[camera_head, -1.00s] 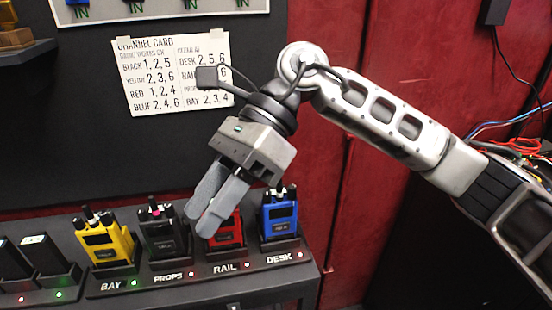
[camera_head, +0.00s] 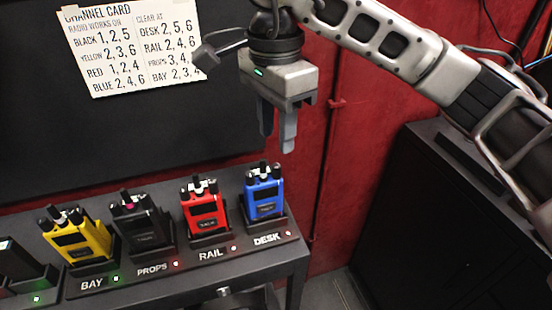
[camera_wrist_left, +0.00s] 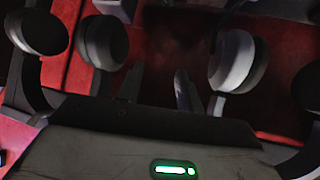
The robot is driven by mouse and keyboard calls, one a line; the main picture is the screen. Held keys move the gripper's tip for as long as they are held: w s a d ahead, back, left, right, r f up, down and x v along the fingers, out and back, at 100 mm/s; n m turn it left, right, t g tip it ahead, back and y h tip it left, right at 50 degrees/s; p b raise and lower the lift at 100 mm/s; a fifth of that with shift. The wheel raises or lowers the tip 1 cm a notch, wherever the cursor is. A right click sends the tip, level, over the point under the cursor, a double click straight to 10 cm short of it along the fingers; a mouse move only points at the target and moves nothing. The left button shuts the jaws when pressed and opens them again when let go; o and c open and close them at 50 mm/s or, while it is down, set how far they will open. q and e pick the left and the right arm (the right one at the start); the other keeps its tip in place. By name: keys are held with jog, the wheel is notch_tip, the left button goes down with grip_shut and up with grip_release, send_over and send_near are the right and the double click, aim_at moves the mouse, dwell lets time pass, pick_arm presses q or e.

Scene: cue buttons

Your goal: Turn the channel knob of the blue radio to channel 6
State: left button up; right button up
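The blue radio (camera_head: 264,197) stands in the DESK cradle (camera_head: 266,224) at the right end of the rack, with small knobs and a stub on top. The setting of its channel knob is too small to read. My right gripper (camera_head: 277,148) points down just above and slightly right of the blue radio, empty, with a narrow gap between its fingers. My left gripper (camera_wrist_left: 158,82) shows in the left wrist view with its fingers apart and nothing between them. The channel card (camera_head: 132,45) on the dark board lists BLUE 2, 4, 6 and DESK 2, 5, 6.
Red (camera_head: 204,208), black (camera_head: 142,225) and yellow (camera_head: 78,238) radios stand left of the blue one. A dark cabinet (camera_head: 420,220) stands at right. Headphones (camera_wrist_left: 232,60) hang near my left gripper.

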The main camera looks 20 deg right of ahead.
aim_at(277, 166)
notch_tip(277, 166, down, 6)
jog(key=shift+f, duration=0.25)
grip_shut()
